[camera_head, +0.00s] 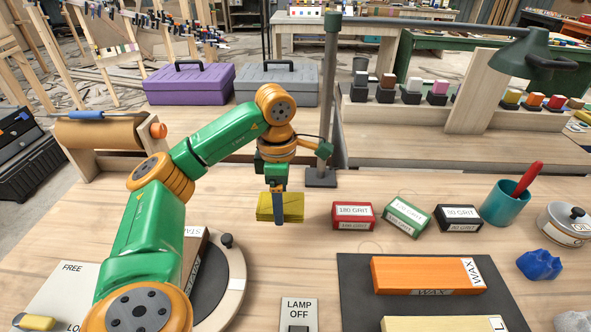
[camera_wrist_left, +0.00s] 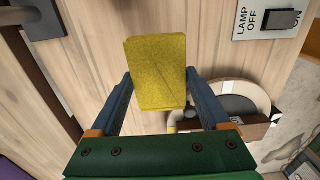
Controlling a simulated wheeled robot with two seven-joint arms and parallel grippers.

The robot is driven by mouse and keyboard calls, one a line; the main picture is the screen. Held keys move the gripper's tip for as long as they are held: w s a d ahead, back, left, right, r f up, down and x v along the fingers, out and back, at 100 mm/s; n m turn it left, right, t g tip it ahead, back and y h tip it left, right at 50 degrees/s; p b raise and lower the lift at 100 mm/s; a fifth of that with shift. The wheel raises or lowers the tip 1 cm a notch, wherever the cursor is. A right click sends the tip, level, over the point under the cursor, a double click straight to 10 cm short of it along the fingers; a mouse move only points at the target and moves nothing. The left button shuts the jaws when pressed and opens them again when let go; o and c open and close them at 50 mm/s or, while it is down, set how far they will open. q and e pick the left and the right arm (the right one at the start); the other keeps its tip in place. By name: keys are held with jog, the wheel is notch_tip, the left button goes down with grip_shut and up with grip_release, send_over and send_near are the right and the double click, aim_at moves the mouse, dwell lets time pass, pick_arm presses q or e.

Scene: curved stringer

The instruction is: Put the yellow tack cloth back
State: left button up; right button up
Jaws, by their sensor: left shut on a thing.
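The yellow tack cloth (camera_head: 294,207) is a folded pad in the middle of the head view, left of the red 180 grit block (camera_head: 353,216). My left gripper (camera_head: 279,208) points down and is shut on the cloth. In the left wrist view the cloth (camera_wrist_left: 157,68) sits between the two blue fingers of the gripper (camera_wrist_left: 160,80). I cannot tell whether the cloth touches the bench or hangs just above it. My right gripper is not in view.
Green (camera_head: 407,217) and black (camera_head: 458,218) grit blocks and a teal cup (camera_head: 506,203) stand to the right. A lamp post (camera_head: 331,100) rises behind the gripper. A dark mat (camera_head: 352,290) holds an orange wax block (camera_head: 430,275). A lamp switch (camera_head: 299,315) is in front.

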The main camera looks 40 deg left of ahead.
aim_at(291, 200)
pick_arm(q)
jog(key=w+f, duration=0.1)
jog(key=w+a+f, duration=0.1)
jog(key=w+f, duration=0.1)
jog(key=w+a+f, duration=0.1)
jog(key=w+f, duration=0.1)
jog(key=shift+w+f, duration=0.1)
jog(key=shift+f, duration=0.15)
jog(key=shift+w+a+f+p, duration=0.15)
jog(key=shift+f+p, duration=0.1)
jog(key=shift+f, duration=0.8)
jog(key=shift+w+d+f+p, duration=0.1)
jog(key=shift+f+p, duration=0.15)
jog(key=shift+f, duration=0.8)
jog(key=o, duration=1.2)
jog(key=shift+c, duration=0.2)
jog(key=shift+r, duration=0.15)
notch_tip(291, 200, up, 12)
